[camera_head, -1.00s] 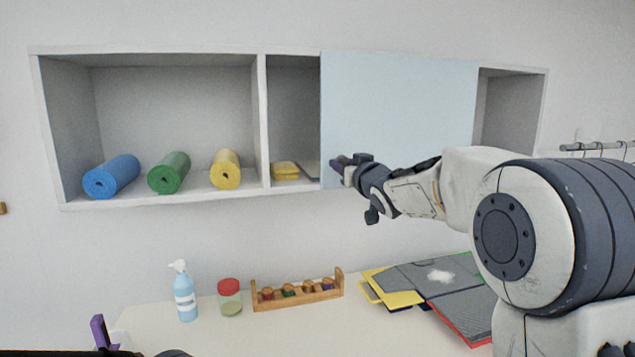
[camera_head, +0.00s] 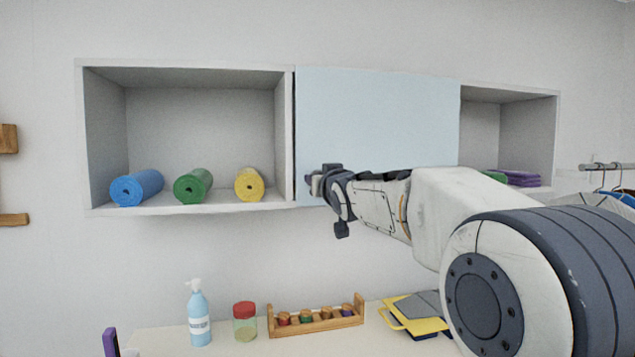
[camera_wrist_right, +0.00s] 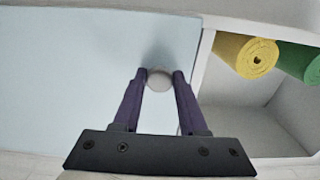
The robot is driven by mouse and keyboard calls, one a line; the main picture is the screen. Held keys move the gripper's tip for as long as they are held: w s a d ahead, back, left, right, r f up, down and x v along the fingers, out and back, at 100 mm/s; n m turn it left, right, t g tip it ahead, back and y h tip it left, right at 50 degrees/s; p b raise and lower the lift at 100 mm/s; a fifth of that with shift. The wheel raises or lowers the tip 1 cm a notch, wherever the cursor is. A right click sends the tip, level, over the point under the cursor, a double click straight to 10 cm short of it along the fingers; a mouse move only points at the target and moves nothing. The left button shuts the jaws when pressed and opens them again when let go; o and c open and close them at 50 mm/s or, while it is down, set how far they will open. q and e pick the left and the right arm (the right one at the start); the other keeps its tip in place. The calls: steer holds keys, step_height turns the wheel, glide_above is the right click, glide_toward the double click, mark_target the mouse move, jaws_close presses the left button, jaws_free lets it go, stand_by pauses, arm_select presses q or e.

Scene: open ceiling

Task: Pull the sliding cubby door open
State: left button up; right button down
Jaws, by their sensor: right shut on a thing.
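The pale blue sliding door (camera_head: 380,115) covers the middle of the white wall cubby (camera_head: 180,75). Its left edge is against the divider beside the left compartment. The right compartment (camera_head: 480,125) is uncovered and shows folded purple and green items (camera_head: 518,178). My right gripper (camera_head: 312,183) is at the door's lower left corner. In the right wrist view its purple fingers (camera_wrist_right: 160,82) are shut on a round pale knob (camera_wrist_right: 158,79) on the door. A purple finger of my left gripper (camera_head: 110,342) shows at the bottom left edge; its jaws are mostly out of frame.
Blue, green and yellow rolls (camera_head: 193,185) lie in the left compartment. On the table below stand a pump bottle (camera_head: 199,318), a red-lidded jar (camera_head: 245,322), a wooden peg rack (camera_head: 316,320) and folders (camera_head: 415,318). A hanger rail (camera_head: 605,166) is at right.

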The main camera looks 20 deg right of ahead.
steer(key=shift+c, duration=2.3)
jaws_free()
steer(key=s, duration=1)
steer(key=shift+s+a, duration=0.25)
steer(key=shift+a, duration=0.1)
steer(key=s+a+f+n+g+y, duration=0.2)
steer(key=s+a+f+g, duration=0.2)
steer(key=a+f, duration=0.5)
steer(key=s+a+f+n+g+y, duration=0.1)
steer(key=s+a+f+g, duration=0.4)
steer(key=f, duration=0.8)
steer(key=s+a+f+n+g, duration=0.1)
steer(key=s+f+g, duration=0.2)
steer(key=s+f, duration=0.2)
steer(key=s+a+f+n+g, duration=0.1)
steer(key=s+f, duration=0.4)
steer(key=s, duration=0.6)
steer(key=s+a+f+n+g, duration=0.2)
steer(key=s+f+g, duration=0.3)
steer(key=s, duration=0.3)
steer(key=shift+s+f+n+h+p, duration=0.15)
steer(key=shift+f+n+h+p, duration=0.05)
steer(key=shift+n+h+p, duration=0.25)
